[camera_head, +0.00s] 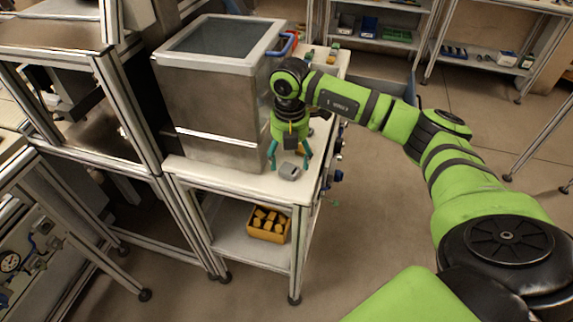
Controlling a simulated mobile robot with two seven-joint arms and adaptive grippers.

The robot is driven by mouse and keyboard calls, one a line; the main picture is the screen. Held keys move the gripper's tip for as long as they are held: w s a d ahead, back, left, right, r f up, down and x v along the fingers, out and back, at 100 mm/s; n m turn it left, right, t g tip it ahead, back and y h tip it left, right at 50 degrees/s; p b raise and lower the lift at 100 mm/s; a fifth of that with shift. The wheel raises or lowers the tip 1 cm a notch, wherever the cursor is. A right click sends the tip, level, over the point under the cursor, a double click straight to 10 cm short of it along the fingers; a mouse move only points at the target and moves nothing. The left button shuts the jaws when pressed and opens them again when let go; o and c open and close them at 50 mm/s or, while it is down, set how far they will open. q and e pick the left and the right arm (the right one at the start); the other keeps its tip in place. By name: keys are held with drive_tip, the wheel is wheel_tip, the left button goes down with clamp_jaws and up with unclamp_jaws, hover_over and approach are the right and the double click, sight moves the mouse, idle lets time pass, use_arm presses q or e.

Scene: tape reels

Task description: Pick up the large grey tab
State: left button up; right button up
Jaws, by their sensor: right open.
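The grey tab (289,171) lies on the white top of the cart (225,177), close to its front right corner. My right gripper (289,163) points down just above and behind the tab. Its two teal fingers are spread apart, one on each side of the tab, and nothing is held between them. My left gripper is not in this view.
A large metal box (213,90) stands on the cart, left of my gripper. Small red and blue items (283,44) lie behind it. A yellow bin (268,224) sits on the lower shelf. Shelving (480,58) stands at the back right.

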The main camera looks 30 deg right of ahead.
sight(290, 169)
drive_tip(key=shift+s+f+p, duration=0.2)
drive_tip(key=shift+f+p, duration=0.3)
drive_tip(key=shift+f, duration=0.7)
drive_tip(key=shift+w+f, duration=0.2)
drive_tip(key=shift+f, duration=0.45)
drive_tip(key=c, duration=0.9)
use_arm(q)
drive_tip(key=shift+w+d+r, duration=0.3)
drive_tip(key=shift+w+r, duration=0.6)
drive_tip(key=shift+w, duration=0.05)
